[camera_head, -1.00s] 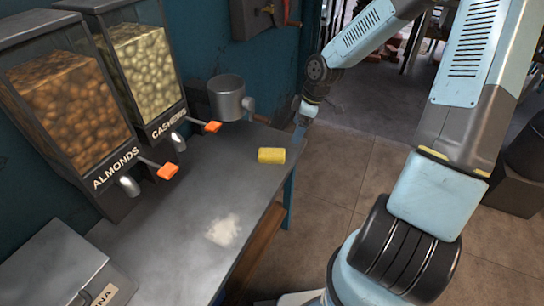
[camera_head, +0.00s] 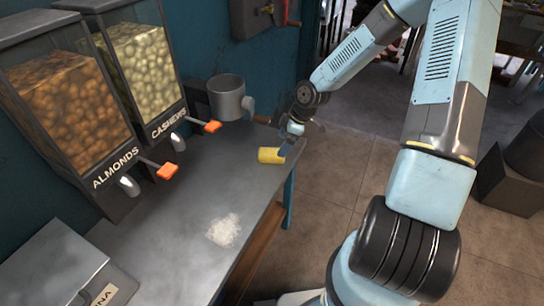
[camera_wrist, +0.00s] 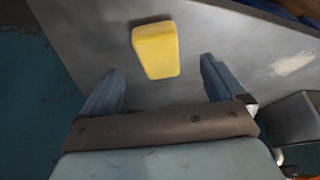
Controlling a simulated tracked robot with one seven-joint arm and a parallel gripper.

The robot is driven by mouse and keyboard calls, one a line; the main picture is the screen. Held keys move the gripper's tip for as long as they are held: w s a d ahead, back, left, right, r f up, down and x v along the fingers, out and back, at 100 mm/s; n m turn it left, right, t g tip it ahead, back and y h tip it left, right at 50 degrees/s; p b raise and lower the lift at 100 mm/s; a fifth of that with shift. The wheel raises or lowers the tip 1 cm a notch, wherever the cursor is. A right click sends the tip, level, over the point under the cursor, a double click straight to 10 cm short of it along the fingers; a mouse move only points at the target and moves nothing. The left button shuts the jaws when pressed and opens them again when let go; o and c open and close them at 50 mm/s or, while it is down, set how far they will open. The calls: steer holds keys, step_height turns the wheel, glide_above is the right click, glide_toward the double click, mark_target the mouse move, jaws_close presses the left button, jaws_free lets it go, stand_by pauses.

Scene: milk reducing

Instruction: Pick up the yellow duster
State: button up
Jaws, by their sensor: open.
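The yellow duster (camera_head: 270,155) lies on the grey counter near its right end in the head view. In the wrist view the duster (camera_wrist: 156,50) sits ahead of and roughly between the two fingers. My gripper (camera_head: 287,146) is at the right side of the duster in the head view, close to it. In the wrist view my gripper (camera_wrist: 160,80) is open, with its fingers spread and nothing between their tips. In the head view the arm partly hides the fingers, and I cannot tell whether a finger touches the duster.
The grey counter (camera_head: 185,215) bears a white powder patch (camera_head: 224,230). Almond (camera_head: 65,110) and cashew (camera_head: 140,65) dispensers and a grey metal pot (camera_head: 228,98) stand along the back. A grey box (camera_head: 50,265) is at the lower left. The counter around the duster is clear.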

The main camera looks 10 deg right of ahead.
mark_target(275, 152)
steer(key=shift+x, duration=3.3)
steer(key=shift+w+a+r, duration=0.1)
steer(key=shift+w, duration=0.1)
steer(key=shift+c, duration=0.3)
steer(key=c, duration=1.1)
steer(key=shift+r, duration=0.15)
steer(key=shift+r, duration=0.25)
step_height(275, 152, up, 3)
steer(key=shift+f, duration=0.2)
steer(key=s+d+r, duration=0.2)
steer(key=s+r, duration=0.7)
steer(key=s, duration=0.4)
steer(key=shift+s+d+r, duration=0.3)
steer(key=shift+s+r, duration=0.05)
steer(key=shift+s, duration=0.05)
